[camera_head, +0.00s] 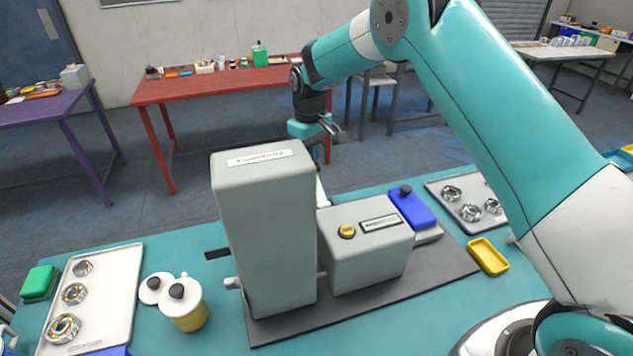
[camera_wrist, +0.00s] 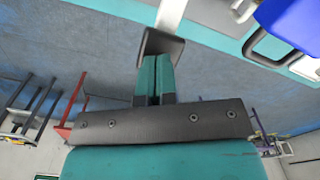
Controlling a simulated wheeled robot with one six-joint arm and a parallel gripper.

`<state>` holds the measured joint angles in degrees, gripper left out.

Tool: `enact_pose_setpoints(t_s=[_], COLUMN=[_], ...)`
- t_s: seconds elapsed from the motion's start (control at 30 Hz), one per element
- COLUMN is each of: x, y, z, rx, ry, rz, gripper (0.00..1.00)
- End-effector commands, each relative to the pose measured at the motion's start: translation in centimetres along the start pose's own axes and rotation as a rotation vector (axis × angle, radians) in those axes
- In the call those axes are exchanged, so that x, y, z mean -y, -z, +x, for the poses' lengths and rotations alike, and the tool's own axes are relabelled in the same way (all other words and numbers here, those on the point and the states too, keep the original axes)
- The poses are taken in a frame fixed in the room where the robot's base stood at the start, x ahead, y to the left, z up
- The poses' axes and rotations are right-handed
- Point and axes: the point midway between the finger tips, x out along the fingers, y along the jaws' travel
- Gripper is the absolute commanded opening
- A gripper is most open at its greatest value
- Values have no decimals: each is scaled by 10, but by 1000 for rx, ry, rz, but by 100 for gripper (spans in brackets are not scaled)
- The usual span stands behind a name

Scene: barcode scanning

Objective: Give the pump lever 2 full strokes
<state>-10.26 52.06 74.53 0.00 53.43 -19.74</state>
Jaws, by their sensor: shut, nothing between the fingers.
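The machine has a tall grey housing (camera_head: 262,215) with a label on top and a lower grey box (camera_head: 372,250) with a yellow knob and a display. Behind it, a short piece of pale bar (camera_head: 321,192) shows; the tall housing hides much of that side. In the wrist view, a pale lever bar (camera_wrist: 171,14) ends in a dark pad (camera_wrist: 160,43). My gripper (camera_wrist: 154,59) is shut and empty, its teal fingertips right at the pad; I cannot tell whether they touch. In the head view, my gripper (camera_head: 325,128) is beyond the tall housing.
The machine stands on a dark base plate (camera_head: 345,318) on the teal table. Left are a yellow cup (camera_head: 187,317) and a tray (camera_head: 110,290) of metal rings. Right are a blue item (camera_head: 412,209), a yellow dish (camera_head: 488,257) and another tray (camera_head: 440,192). Open floor lies beyond.

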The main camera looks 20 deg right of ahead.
Motion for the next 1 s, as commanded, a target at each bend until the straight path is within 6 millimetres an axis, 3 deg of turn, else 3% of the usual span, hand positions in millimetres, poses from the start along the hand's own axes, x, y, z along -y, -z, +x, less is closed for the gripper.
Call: enact_pose_setpoints(t_s=[0.83, 1.0], x=[1, 1], y=[-2, -2], z=[74, 72], rx=[10, 9], ry=[4, 4], rz=[-1, -1], gripper=[0, 0])
